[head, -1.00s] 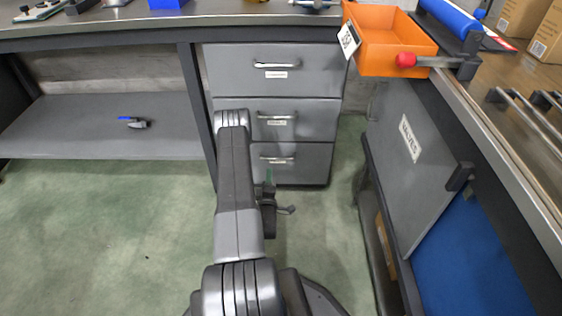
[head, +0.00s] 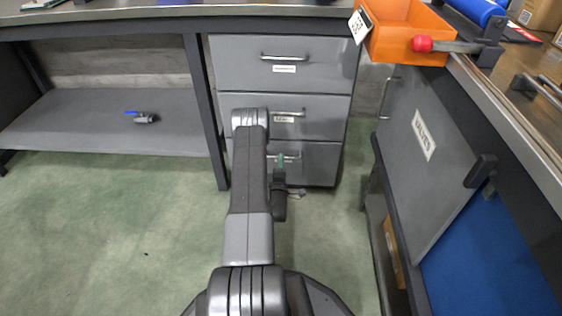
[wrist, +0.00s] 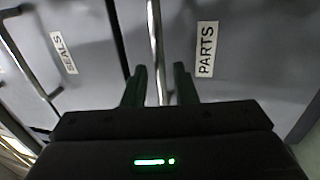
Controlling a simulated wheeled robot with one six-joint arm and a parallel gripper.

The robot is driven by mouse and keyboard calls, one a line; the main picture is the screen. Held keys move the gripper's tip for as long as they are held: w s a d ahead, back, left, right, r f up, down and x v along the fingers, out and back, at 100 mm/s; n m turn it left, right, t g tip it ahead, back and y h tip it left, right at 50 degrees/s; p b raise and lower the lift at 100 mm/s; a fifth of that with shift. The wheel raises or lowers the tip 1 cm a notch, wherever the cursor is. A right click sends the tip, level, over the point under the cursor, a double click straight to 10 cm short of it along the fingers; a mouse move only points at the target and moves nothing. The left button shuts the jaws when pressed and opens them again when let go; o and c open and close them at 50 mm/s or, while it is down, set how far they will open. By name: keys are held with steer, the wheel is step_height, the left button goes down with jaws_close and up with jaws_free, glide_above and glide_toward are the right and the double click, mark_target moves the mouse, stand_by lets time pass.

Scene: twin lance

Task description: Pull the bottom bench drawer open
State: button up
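The grey bottom drawer (head: 318,165) is the lowest of three in the bench's drawer unit, and its front looks flush with the others. In the wrist view its front (wrist: 235,85) carries a PARTS label. Its bar handle (wrist: 155,40) runs between my gripper's two green fingers (wrist: 160,72), which are apart. I cannot tell whether either finger touches the bar. In the head view my gripper (head: 281,160) is at the drawer's handle and partly hides the front.
The middle drawer (wrist: 70,50), labelled SEALS, and the top drawer (head: 325,62) are shut. A side bench with a VALVES panel (head: 425,165) stands close on the right. An orange bin (head: 400,30) sits on its top. Open green floor (head: 110,235) lies to the left.

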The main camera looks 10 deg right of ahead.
steer(key=shift+x, duration=1.2)
jaws_close()
steer(key=shift+s, duration=0.1)
